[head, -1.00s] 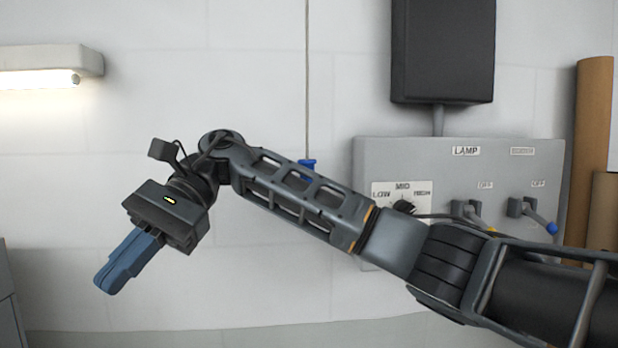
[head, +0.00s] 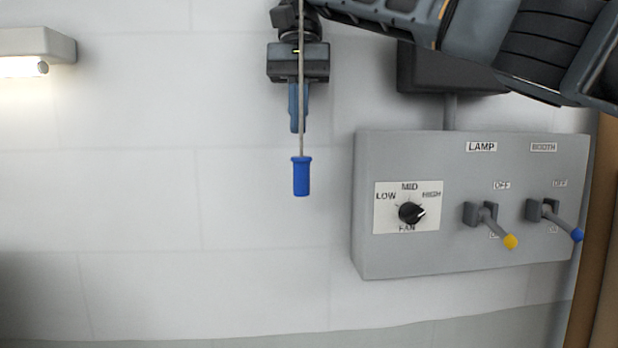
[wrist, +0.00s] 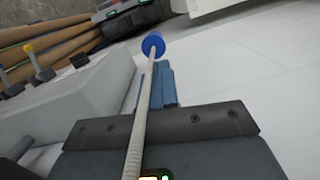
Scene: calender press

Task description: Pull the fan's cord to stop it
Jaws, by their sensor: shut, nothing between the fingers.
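The fan's cord (head: 301,75) hangs straight down at the top middle of the head view and ends in a blue pull handle (head: 301,177). My gripper (head: 296,129) points down with its blue fingers shut and empty. In the head view the cord passes in front of the gripper, and the handle hangs below the fingertips. In the wrist view the pale cord (wrist: 140,115) runs across the gripper body and along the fingers (wrist: 160,85) to the blue handle (wrist: 153,45) beyond the tips. I cannot tell whether cord and fingers touch. The fan is out of view.
A grey control box (head: 455,260) is on the wall at right, with a fan dial (head: 411,212), a yellow-tipped lamp lever (head: 510,241) and a blue-tipped booth lever (head: 577,234). A lit lamp (head: 35,50) is at upper left. Wall space below the handle is clear.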

